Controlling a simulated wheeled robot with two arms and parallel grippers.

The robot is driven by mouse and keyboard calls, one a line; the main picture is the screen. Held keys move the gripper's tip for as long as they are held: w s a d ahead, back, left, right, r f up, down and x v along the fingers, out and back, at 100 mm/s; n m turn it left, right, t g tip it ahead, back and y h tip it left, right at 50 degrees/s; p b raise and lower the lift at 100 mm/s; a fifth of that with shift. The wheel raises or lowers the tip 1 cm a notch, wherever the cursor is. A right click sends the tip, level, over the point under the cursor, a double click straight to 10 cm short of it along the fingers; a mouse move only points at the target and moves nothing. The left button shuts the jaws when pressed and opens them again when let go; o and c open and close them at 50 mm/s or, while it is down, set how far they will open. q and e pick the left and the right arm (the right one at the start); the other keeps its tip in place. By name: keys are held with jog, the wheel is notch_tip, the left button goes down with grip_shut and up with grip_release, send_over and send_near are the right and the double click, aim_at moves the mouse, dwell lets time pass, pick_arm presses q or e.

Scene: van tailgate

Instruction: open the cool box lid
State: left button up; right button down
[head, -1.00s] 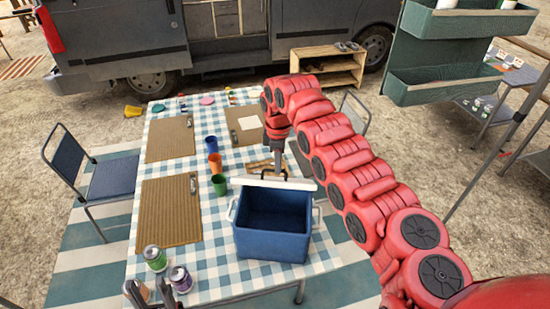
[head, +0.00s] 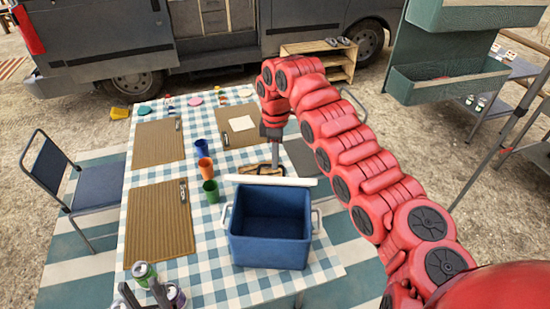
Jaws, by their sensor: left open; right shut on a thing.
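The blue cool box (head: 270,243) stands on the checked tablecloth, and its dark interior shows from above. Its white lid (head: 270,181) is raised at the far rim and seen nearly edge-on. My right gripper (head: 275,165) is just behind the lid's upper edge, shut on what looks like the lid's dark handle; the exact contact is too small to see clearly. My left gripper (head: 146,290) is open at the bottom left, beside the cans and apart from the box.
Blue, orange and green cups (head: 210,191) stand left of the box. Brown mats (head: 160,225) cover the table's left side. A green shelf (head: 450,82) hangs at upper right.

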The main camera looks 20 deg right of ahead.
dwell(0.7)
jog(key=c, duration=0.9)
grip_release()
jog(key=shift+r, duration=0.4)
jog(key=r+p, duration=0.3)
jog(key=r, duration=0.2)
jog(key=w+r+p, duration=0.1)
jog(key=r+p, duration=0.1)
jog(key=r, duration=0.4)
jog(key=r+p, duration=0.3)
jog(key=r, duration=0.2)
jog(key=shift+w+d+r+p, duration=0.15)
jog(key=shift+r+p, duration=0.1)
jog(key=shift+p, duration=0.1)
